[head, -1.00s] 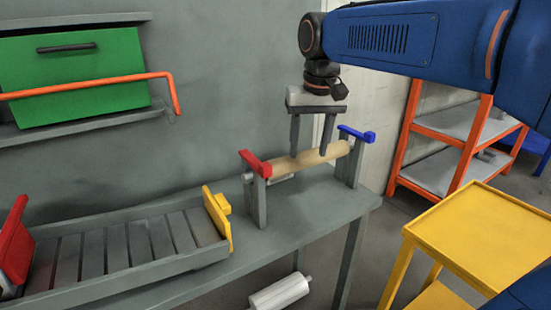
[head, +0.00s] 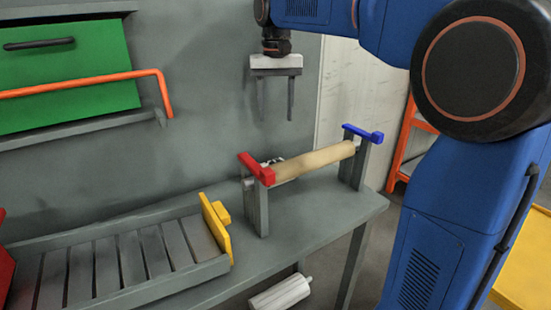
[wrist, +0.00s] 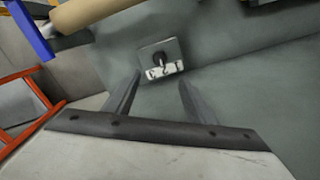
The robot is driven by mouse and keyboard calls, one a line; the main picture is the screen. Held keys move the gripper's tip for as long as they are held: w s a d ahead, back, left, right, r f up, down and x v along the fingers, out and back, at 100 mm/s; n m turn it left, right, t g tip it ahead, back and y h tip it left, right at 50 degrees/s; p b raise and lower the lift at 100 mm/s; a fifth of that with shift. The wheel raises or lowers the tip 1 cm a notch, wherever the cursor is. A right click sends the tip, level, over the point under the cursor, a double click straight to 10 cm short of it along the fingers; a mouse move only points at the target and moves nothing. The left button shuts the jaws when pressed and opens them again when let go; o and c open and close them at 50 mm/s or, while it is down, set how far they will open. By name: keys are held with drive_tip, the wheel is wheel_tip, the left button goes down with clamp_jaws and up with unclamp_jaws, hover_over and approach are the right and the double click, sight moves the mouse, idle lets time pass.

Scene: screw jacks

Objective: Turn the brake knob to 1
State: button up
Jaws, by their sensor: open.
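The brake knob (wrist: 159,57) is a small dark knob on a light grey square plate in the wrist view. A white strip with the numbers 1, 2 and 3 (wrist: 165,69) lies along the plate's near edge; which number the knob points to is too small to tell. In the head view the knob is mostly hidden behind the tan roller (head: 315,161). My gripper (head: 276,118) is open and empty, pointing down above and behind the roller. In the wrist view my gripper (wrist: 160,80) has its fingers spread short of the plate, apart from it.
The roller sits between two posts, with a red handle (head: 256,167) at left and a blue handle (head: 362,135) at right. A slatted tray (head: 120,262) with a yellow end stands left on the bench. An orange rail (head: 80,86) juts from the wall.

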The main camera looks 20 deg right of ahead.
wheel_tip(320, 180, down, 16)
drive_tip(key=shift+r, duration=0.25)
idle(0.4)
drive_tip(key=c, duration=1.1)
